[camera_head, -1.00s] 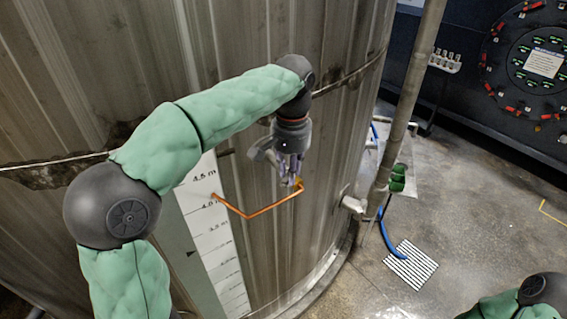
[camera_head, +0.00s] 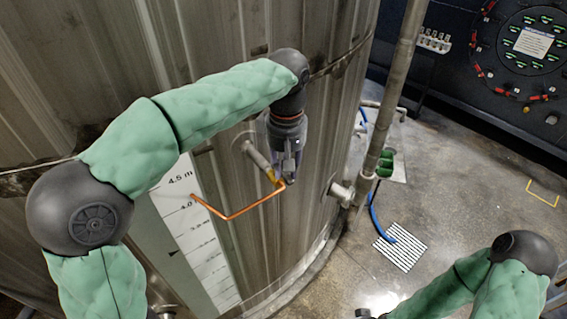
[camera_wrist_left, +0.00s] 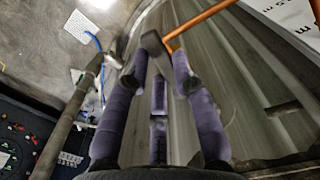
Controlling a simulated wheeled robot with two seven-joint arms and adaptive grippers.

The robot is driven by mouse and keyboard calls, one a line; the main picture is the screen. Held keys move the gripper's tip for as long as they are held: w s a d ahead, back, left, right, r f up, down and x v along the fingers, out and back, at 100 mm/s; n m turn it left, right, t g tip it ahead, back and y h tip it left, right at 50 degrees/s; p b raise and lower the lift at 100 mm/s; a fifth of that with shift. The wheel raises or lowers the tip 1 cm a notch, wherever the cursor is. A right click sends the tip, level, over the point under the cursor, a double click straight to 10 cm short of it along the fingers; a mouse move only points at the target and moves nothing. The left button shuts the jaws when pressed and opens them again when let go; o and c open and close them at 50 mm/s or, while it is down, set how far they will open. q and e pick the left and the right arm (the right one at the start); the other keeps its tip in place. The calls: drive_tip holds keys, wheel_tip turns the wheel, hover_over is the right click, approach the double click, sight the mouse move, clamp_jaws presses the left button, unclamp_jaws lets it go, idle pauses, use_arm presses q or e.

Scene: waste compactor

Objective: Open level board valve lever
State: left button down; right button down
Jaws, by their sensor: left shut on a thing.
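The level board (camera_head: 190,215) is a white scale with metre marks on the tank wall. A grey pipe stub (camera_head: 258,158) with a yellowish end sticks out of the tank right of the board. A bent orange rod (camera_head: 250,209) runs from the board to this end. My left gripper (camera_head: 283,180) is at the stub's end, fingers pointing down. In the left wrist view its purple fingers close on a grey lever piece (camera_wrist_left: 151,43), beside the orange rod (camera_wrist_left: 200,25). The fingers hide part of the valve.
The ribbed metal tank (camera_head: 225,70) fills the left. A vertical pipe (camera_head: 390,100) with green fittings (camera_head: 385,163) and a blue hose (camera_head: 374,212) stands right of it. A striped floor grate (camera_head: 401,247) lies below. The floor at right is mostly clear.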

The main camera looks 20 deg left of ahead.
use_arm(q)
drive_tip(key=shift+w+r+n, duration=0.1)
drive_tip(key=shift+w+n, duration=0.15)
drive_tip(key=shift+n, duration=0.25)
drive_tip(key=shift+d, duration=0.1)
drive_tip(key=c, duration=1)
unclamp_jaws()
wheel_tip(320, 180, up, 12)
drive_tip(key=shift+f, duration=0.1)
